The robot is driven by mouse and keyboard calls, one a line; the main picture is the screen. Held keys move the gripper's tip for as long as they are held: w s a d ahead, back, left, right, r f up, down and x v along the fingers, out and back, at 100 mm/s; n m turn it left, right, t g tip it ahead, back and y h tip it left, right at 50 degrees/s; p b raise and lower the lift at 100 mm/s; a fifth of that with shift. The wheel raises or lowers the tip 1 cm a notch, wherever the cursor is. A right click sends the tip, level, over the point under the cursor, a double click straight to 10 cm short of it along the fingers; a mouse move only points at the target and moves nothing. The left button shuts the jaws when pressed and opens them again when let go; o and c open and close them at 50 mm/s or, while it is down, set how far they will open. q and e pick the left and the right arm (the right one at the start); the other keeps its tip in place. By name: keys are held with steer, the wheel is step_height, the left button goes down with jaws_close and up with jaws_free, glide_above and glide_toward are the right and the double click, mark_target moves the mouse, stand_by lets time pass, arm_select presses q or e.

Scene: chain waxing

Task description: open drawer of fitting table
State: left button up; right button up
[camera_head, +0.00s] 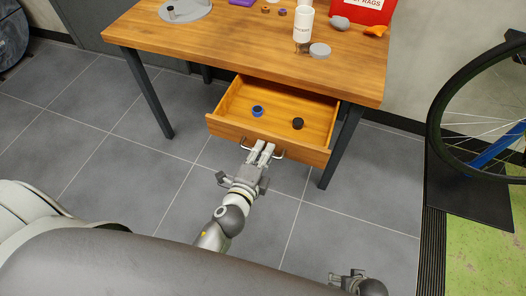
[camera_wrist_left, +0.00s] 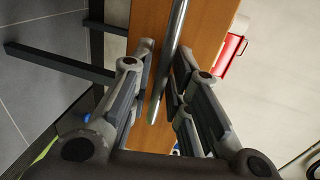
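The fitting table (camera_head: 190,42) has a wooden top and dark legs. Its drawer (camera_head: 225,130) is pulled out, with its inside showing. A metal handle (camera_head: 279,154) is on the drawer front. My left gripper (camera_head: 262,150) is at the handle, its fingers close together.
A blue-and-dark ring (camera_head: 257,111) and a black round piece (camera_head: 298,124) lie in the drawer. A white cup (camera_head: 304,24), grey lid (camera_head: 320,50) and red box (camera_head: 362,10) stand on the table. A bicycle wheel (camera_head: 437,120) is at right. Tiled floor before the drawer is clear.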

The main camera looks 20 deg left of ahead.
arm_select(q)
steer(key=shift+s, duration=0.15)
arm_select(e)
steer(key=shift+s, duration=0.15)
arm_select(q)
steer(key=v, duration=0.7)
steer(key=shift+s, duration=0.15)
steer(key=s+a+f+n+g+y, duration=0.1)
steer(key=s+a+f+n+g, duration=0.2)
steer(key=f, duration=0.5)
steer(key=s+a+f+n+g, duration=0.1)
steer(key=s+f+n+g, duration=0.15)
steer(key=f+n, duration=0.4)
steer(key=s+a+f+n+g+y, duration=0.1)
steer(key=s+a+f+n+g, duration=0.2)
steer(key=f, duration=0.5)
steer(key=s+f+n+g+h, duration=0.2)
steer(key=s+f+n+g, duration=0.2)
steer(key=s+f+g, duration=0.15)
steer(key=s+a+p, duration=0.2)
steer(key=s+p, duration=1.4)
steer(key=s, duration=0.1)
steer(key=shift+f+g+y, duration=0.3)
steer(key=shift+f, duration=0.15)
arm_select(e)
steer(key=s+d+g, duration=0.1)
steer(key=s+d, duration=0.2)
steer(key=s, duration=1.4)
steer(key=shift+f, duration=0.45)
